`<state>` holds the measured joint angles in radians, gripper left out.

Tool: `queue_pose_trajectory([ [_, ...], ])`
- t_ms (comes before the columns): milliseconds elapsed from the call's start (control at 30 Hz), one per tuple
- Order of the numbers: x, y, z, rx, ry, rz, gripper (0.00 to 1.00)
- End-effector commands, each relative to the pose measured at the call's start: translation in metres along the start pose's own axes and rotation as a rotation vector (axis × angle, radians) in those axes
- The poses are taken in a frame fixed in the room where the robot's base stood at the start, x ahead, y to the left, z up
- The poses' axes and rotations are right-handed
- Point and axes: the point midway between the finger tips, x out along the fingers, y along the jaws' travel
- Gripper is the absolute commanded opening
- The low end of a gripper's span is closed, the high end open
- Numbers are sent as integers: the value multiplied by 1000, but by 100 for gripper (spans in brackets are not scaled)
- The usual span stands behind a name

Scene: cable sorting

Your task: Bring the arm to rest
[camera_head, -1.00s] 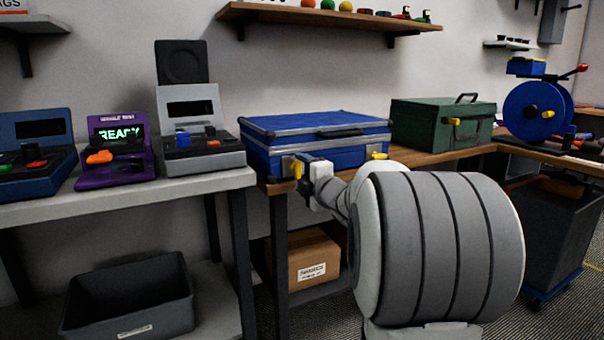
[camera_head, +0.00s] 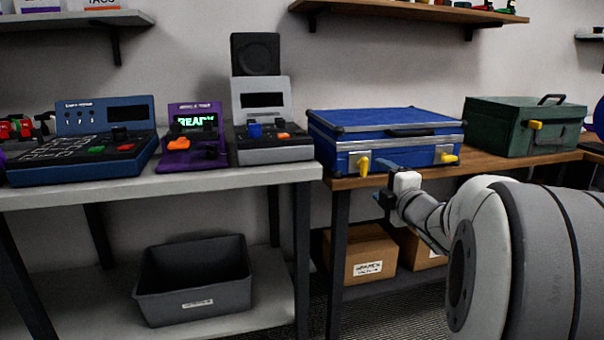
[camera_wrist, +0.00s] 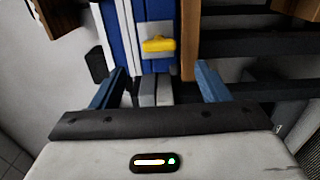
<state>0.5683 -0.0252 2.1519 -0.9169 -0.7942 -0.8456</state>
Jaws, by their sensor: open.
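My gripper (camera_head: 385,182) is in front of the blue case (camera_head: 385,124) in the head view, close to its yellow latch (camera_head: 364,166). In the wrist view my gripper (camera_wrist: 158,88) has its two blue fingers spread apart, with nothing held between them. The case's blue side (camera_wrist: 115,35) and a yellow latch (camera_wrist: 158,45) lie beyond the fingers there. The case is closed and sits on the wooden bench. The large grey and white link of my arm covers the lower right of the head view.
A green case (camera_head: 500,125) stands right of the blue one on the wooden bench (camera_head: 482,163). Testers, one with a READY display (camera_head: 195,122), stand on the grey bench (camera_head: 235,178). A grey bin (camera_head: 190,280) and cardboard boxes (camera_head: 352,252) are below.

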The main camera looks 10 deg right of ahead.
Motion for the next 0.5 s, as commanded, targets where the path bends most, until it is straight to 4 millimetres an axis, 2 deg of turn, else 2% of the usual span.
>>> queue_pose_trajectory([
  [133,-1,18,-3,43,-30,-21,69],
  [267,-6,47,-9,158,-109,-79,69],
  [500,-31,90,-28,460,-307,-237,69],
])
